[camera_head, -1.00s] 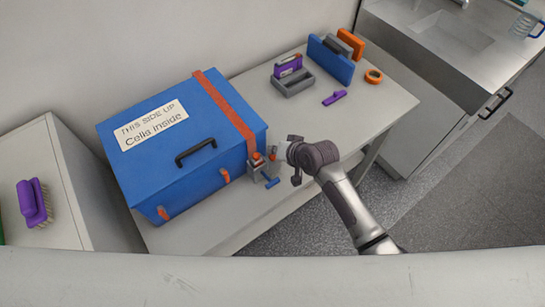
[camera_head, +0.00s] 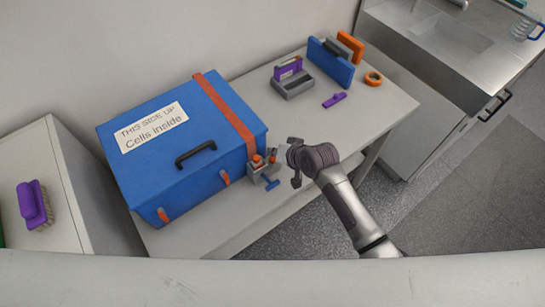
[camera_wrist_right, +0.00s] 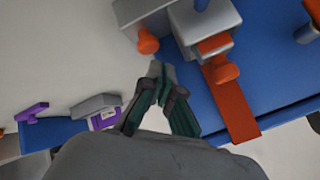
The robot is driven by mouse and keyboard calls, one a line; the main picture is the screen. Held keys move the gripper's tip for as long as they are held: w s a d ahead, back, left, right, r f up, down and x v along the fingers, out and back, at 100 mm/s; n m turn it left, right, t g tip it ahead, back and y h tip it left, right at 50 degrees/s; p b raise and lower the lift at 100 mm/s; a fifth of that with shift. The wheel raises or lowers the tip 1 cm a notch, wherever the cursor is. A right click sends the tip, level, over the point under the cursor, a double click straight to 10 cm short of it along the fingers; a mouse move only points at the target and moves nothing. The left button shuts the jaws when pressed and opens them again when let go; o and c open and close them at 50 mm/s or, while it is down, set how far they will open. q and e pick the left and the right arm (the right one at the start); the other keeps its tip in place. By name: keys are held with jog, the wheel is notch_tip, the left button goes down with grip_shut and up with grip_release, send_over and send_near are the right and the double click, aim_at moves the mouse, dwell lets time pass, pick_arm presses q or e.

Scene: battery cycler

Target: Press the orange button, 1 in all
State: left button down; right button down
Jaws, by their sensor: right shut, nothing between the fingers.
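A small grey device (camera_head: 258,172) with orange round parts stands on the table at the near right corner of the blue box. One orange button (camera_head: 257,158) sits on its top. In the right wrist view, the device shows an orange knob (camera_wrist_right: 148,42) and a second orange part (camera_wrist_right: 226,72); I cannot tell which matches the top button. My right gripper (camera_head: 283,153) is just right of the device, shut and empty. In the wrist view its fingertips (camera_wrist_right: 160,70) meet just below the first knob in the picture, apparently apart from it. My left gripper is not in view.
The large blue box (camera_head: 182,130) with an orange strap stands directly left of the device. A blue handle (camera_head: 273,184) sticks out low on the device. Grey and purple items, a blue case (camera_head: 331,62) and orange tape (camera_head: 373,78) lie farther back. Bare table lies between.

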jog(key=shift+f, duration=0.1)
jog(key=shift+f, duration=0.35)
jog(key=shift+f+b, duration=0.3)
jog(key=shift+f, duration=0.2)
dwell(1.1)
jog(key=shift+r, duration=0.1)
jog(key=shift+r+p, duration=0.85)
jog(key=shift+p, duration=0.2)
jog(key=shift+r, duration=0.1)
notch_tip(320, 180, up, 5)
jog(key=p, duration=0.5)
